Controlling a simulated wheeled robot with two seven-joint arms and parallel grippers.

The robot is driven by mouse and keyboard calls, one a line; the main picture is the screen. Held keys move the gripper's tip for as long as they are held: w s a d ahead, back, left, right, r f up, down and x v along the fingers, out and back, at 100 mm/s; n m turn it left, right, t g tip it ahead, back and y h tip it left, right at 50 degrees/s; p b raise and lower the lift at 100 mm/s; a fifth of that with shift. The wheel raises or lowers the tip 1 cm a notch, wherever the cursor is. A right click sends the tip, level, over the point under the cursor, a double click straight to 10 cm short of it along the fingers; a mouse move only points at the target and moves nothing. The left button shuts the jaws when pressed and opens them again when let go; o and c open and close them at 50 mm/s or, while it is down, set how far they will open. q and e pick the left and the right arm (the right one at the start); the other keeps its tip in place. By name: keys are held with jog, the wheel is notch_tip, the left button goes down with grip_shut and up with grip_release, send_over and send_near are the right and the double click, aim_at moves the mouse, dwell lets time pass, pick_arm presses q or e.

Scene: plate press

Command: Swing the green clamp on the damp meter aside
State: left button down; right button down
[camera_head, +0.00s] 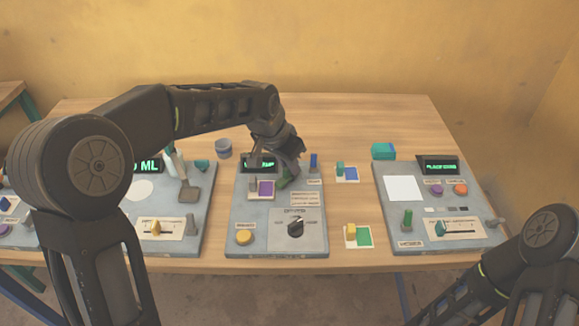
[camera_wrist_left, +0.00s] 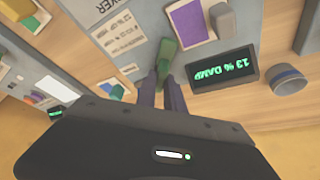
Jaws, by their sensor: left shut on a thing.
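The damp meter is the grey middle panel (camera_head: 255,215), with a lit display (camera_head: 258,163) at its back edge. In the left wrist view the display (camera_wrist_left: 222,72) reads 13 % DAMP, upside down. The green clamp (camera_head: 283,182) is at the back of this panel, partly hidden by my left gripper (camera_head: 282,165). In the left wrist view the fingers of my left gripper (camera_wrist_left: 162,85) are shut on the green clamp (camera_wrist_left: 168,52), to the left of the display. My right gripper is out of view; only part of that arm shows at lower right.
A purple square (camera_head: 266,188), a black dial (camera_head: 295,228) and a yellow button (camera_head: 244,237) are on the same panel. Other panels stand left and right (camera_head: 425,180). A blue-grey cup (camera_head: 223,149) and a teal block (camera_head: 383,151) stand behind. The table's back strip is mostly clear.

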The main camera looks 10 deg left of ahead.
pick_arm(q)
jog(key=n+y+b, duration=0.1)
jog(key=n, duration=0.2)
jog(key=shift+d+f+n+t+b, duration=0.1)
jog(key=shift+n+t+b, duration=0.2)
jog(key=shift+n+b, duration=0.1)
jog(key=n+y+b, duration=0.1)
jog(key=n, duration=0.2)
jog(key=shift+n+y+b, duration=0.3)
jog(key=shift+y+b, duration=0.05)
jog(key=shift+y, duration=0.05)
jog(key=n+y, duration=0.1)
jog(key=n, duration=0.1)
jog(key=shift+n+b, duration=0.3)
jog(key=shift+b, duration=0.1)
jog(key=shift+n+g+y, duration=0.4)
jog(key=shift+n+y, duration=0.1)
jog(key=shift+n, duration=0.7)
jog(key=c, duration=1.4)
grip_release()
jog(key=shift+c, duration=0.2)
